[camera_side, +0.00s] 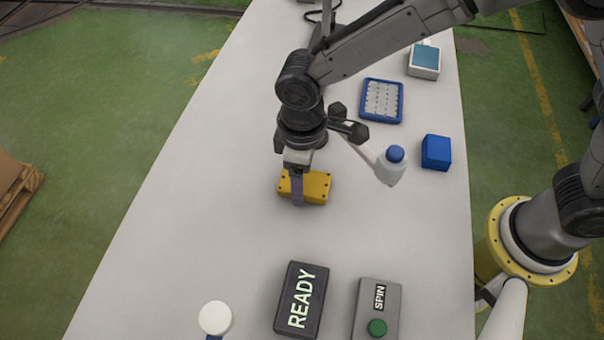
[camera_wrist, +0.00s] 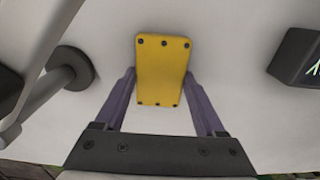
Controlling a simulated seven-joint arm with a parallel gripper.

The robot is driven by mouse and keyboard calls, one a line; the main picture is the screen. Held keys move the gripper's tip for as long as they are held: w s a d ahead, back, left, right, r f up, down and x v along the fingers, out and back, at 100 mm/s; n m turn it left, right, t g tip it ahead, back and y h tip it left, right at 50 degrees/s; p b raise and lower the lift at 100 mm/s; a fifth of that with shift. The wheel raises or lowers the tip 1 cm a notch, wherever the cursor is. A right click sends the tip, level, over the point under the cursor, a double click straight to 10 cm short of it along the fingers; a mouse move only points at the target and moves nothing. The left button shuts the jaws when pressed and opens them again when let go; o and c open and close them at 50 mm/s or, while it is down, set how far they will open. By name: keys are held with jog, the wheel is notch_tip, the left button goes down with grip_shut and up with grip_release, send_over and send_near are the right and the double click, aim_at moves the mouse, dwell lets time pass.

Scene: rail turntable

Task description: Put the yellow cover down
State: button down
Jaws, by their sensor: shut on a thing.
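The yellow cover (camera_side: 318,187) is a small box-shaped piece with dark screws along its edges. It sits near the middle of the white table, directly under my gripper (camera_side: 297,202). In the wrist view the cover (camera_wrist: 162,70) lies between the two purple fingers of my gripper (camera_wrist: 161,78), which are shut on its sides. The cover looks level and very close to the table top. I cannot tell whether its underside touches the table.
A READY sign (camera_side: 299,300) and a grey SPIN box (camera_side: 363,304) with a green button stand at the front. Right of the cover are a white piece with a blue knob (camera_side: 395,155), a blue block (camera_side: 436,152) and a blue-rimmed tray (camera_side: 367,101). The table's left side is clear.

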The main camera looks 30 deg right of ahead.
jog(key=shift+f, duration=0.1)
grip_release()
notch_tip(320, 180, up, 12)
dwell(0.6)
